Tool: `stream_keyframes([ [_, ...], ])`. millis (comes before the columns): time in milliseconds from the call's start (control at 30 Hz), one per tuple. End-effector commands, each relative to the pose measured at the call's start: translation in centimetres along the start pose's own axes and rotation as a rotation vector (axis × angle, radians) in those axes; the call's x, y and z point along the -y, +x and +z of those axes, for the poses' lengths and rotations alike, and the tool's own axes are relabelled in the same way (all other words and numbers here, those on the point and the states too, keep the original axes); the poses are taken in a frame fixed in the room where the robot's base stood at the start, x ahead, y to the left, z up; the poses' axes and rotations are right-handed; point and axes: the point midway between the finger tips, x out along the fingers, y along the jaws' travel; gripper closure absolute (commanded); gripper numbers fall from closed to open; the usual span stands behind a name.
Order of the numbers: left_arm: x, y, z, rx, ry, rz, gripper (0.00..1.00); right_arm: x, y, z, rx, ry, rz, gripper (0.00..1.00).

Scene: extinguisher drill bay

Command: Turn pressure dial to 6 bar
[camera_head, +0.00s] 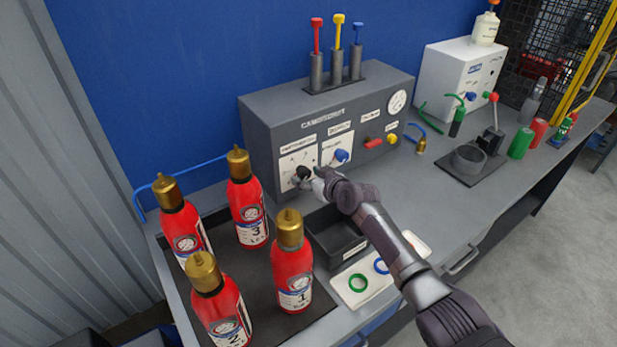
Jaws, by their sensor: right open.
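The grey control box (265,125) stands on the bench against the blue wall. On its front, at the left, a white panel holds a black knob (303,172); the panel's markings are too small to read. A blue knob (341,155) sits on a second white panel to its right. A round gauge (397,101) is at the box's upper right; its needle cannot be read. My right gripper (310,178) is open at the black knob, its fingers close to or around it; I cannot tell if they touch. My left gripper is not in view.
Several red extinguishers (292,265) stand on a dark mat at the front left. A black tray (335,237) and a white tray (345,291) with rings lie below my right arm. A white box (450,80) and a dark fixture (468,158) stand farther right.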

Motion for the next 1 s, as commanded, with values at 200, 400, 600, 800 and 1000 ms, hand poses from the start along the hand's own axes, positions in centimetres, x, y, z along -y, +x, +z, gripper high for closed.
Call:
stream_keyframes([
  [200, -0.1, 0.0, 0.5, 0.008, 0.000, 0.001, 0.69, 0.0, 0.0, 0.0, 0.000, 0.000, 0.000, 0.49],
  [400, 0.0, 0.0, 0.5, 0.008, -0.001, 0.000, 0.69, 0.0, 0.0, 0.0, 0.001, 0.000, 0.000, 0.82],
  [600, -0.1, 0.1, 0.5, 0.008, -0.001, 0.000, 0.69, 0.0, 0.0, 0.1, 0.001, 0.003, -0.002, 0.97],
  [800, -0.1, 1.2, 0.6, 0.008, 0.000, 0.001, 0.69, -0.1, 0.1, 0.3, 0.000, 0.046, -0.019, 0.97],
  [1000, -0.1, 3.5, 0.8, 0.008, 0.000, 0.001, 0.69, -0.1, 0.2, 0.6, -0.001, 0.155, -0.064, 0.97],
])
